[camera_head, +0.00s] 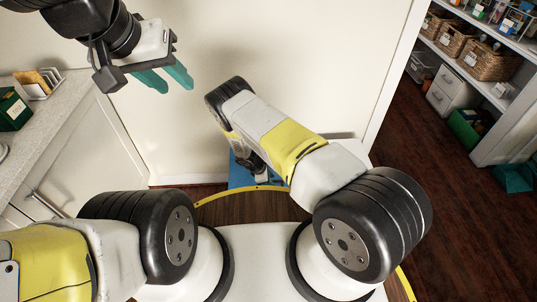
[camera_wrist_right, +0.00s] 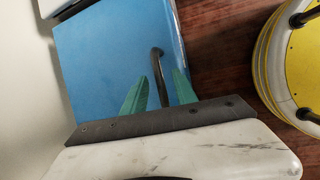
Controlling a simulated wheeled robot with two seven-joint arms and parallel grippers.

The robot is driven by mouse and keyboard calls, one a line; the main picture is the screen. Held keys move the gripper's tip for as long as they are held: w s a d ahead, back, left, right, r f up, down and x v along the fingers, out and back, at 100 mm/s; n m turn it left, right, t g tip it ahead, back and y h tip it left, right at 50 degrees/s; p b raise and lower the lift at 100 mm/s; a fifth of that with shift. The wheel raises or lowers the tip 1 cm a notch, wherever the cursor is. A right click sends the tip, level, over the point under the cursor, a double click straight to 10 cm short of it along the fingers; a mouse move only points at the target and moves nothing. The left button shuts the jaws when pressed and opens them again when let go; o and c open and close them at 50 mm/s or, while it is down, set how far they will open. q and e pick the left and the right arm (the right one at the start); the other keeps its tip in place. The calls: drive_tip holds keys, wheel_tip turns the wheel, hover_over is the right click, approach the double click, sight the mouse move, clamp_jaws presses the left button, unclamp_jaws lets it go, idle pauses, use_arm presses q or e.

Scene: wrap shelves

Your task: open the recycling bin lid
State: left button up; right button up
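The blue recycling bin (camera_head: 240,176) stands low against the white wall in the head view, mostly hidden behind my right arm. In the right wrist view its flat blue face (camera_wrist_right: 100,65) fills the upper left, with a dark curved bar handle (camera_wrist_right: 157,66) on it. My right gripper (camera_wrist_right: 160,92) is pointed at this face, its teal fingers apart on either side of the handle. Whether they touch it I cannot tell. My left gripper (camera_head: 179,87) is raised at the upper left, open and empty, away from the bin.
A counter (camera_head: 60,95) with a green box (camera_head: 13,110) and a white rack runs along the left. A door opening on the right shows shelves with wicker baskets (camera_head: 487,60). The white wall is close behind the bin.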

clamp_jaws()
idle(1.5)
